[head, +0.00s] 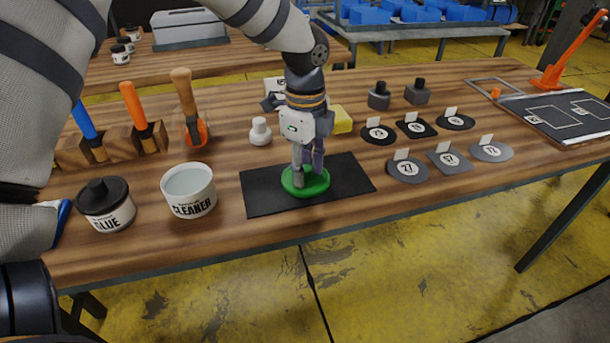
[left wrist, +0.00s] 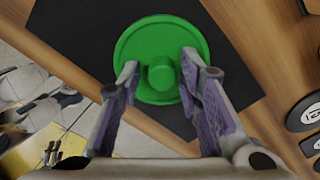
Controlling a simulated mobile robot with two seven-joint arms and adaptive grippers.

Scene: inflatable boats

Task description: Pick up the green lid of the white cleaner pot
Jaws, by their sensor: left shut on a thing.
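The green lid (head: 318,188) is a round disc with a central knob, at the black mat (head: 262,196) in the middle of the bench. I cannot tell whether it rests on the mat or is just above it. My left gripper (head: 307,172) points down from above and is shut on the lid's knob. In the left wrist view the lid (left wrist: 135,50) shows with the left gripper's fingertips (left wrist: 160,75) on either side of its knob. The white cleaner pot (head: 190,192) stands open, left of the mat. My right gripper is not in view.
A black-lidded glue pot (head: 107,204) stands left of the cleaner pot. A wooden rack (head: 75,152) with tools is behind them. A white knobbed piece (head: 261,132) and a yellow block (head: 342,120) are behind the mat. Several dark numbered patches (head: 408,171) lie to the right.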

